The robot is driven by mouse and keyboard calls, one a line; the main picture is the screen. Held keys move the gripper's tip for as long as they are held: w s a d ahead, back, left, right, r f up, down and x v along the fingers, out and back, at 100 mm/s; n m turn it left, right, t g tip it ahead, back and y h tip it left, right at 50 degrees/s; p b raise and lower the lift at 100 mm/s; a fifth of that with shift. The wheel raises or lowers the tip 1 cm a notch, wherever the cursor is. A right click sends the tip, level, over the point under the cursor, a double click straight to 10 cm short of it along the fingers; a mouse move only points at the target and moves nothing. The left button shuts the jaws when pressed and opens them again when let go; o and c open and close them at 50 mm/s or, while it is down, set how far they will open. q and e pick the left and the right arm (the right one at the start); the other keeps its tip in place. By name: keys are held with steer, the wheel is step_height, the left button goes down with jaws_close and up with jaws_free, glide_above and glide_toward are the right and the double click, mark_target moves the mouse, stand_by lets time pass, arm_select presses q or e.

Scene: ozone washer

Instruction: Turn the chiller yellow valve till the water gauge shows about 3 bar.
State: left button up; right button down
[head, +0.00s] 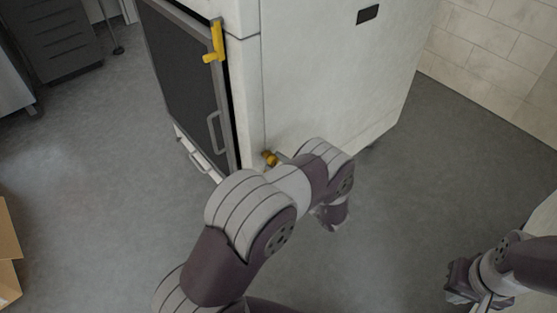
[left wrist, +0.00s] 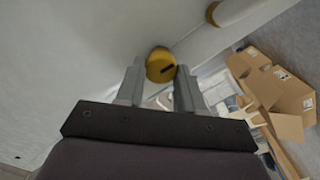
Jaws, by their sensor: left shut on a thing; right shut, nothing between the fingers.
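The yellow valve (head: 269,158) is a small round knob low on the side of the white chiller cabinet (head: 310,95). In the left wrist view the yellow knob (left wrist: 159,62) has a dark slot-like mark on its face. My left gripper (left wrist: 157,75) is at the knob, with one grey finger on each side of it, shut on it. In the head view my left arm covers most of this gripper. My right gripper (head: 462,283) is shut and empty, low at the right, well away from the cabinet. I cannot make out the water gauge in either view.
A second yellow fitting (left wrist: 214,12) shows beyond the knob. Cardboard boxes (left wrist: 275,90) stand on the floor. The grey floor right of the cabinet is clear.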

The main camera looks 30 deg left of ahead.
arm_select(q)
steer(key=m+p, duration=0.1)
steer(key=m, duration=0.2)
steer(key=shift+r+m+p, duration=0.1)
steer(key=shift+m+p, duration=0.2)
steer(key=shift+p, duration=0.05)
steer(key=shift+m+p, duration=0.75)
steer(key=shift+m, duration=1.55)
steer(key=o, duration=1)
steer(key=shift+w, duration=0.1)
steer(key=shift+o, duration=0.2)
